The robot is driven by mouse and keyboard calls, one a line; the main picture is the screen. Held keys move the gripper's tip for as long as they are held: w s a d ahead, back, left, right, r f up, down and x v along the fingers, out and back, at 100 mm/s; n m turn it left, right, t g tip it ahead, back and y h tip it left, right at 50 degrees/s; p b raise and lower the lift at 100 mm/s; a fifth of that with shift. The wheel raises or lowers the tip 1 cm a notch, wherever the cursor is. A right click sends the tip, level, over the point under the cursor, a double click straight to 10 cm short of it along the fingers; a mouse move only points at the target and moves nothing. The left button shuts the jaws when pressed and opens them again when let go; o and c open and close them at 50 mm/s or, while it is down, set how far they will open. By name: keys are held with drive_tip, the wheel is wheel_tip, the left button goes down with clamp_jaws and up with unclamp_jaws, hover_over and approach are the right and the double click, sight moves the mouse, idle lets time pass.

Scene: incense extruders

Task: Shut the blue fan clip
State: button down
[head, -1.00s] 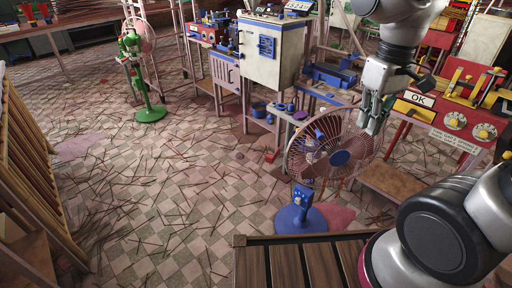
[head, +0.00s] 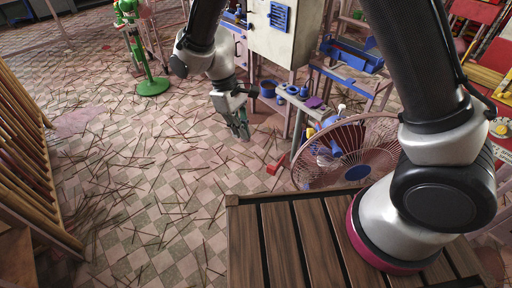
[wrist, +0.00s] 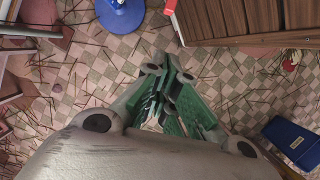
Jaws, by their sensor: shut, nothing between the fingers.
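The blue fan (head: 356,173) has a pinkish-brown wire cage and a blue hub. It stands right of centre in the head view, partly hidden by my arm and the slatted deck. Its round blue base (wrist: 122,14) shows at the top edge of the wrist view. I cannot make out the fan's clip in either view. My gripper (head: 242,132) hangs over the tiled floor, left of the fan and apart from it. Its green-padded fingers (wrist: 172,108) are shut and empty in the wrist view.
A slatted wooden deck (head: 312,235) lies in front, below the fan. A white cabinet (head: 276,35) and a bench with blue parts stand behind. A green fan (head: 150,85) stands at the back left. Sticks litter the open floor, and a wooden rack (head: 22,145) is at left.

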sight(278, 166)
drive_tip(key=shift+w+a, duration=0.25)
drive_tip(key=shift+w, duration=0.05)
drive_tip(key=s+d+f, duration=0.4)
drive_tip(key=d+f, duration=0.1)
drive_tip(key=f, duration=0.4)
drive_tip(key=shift+f, duration=0.35)
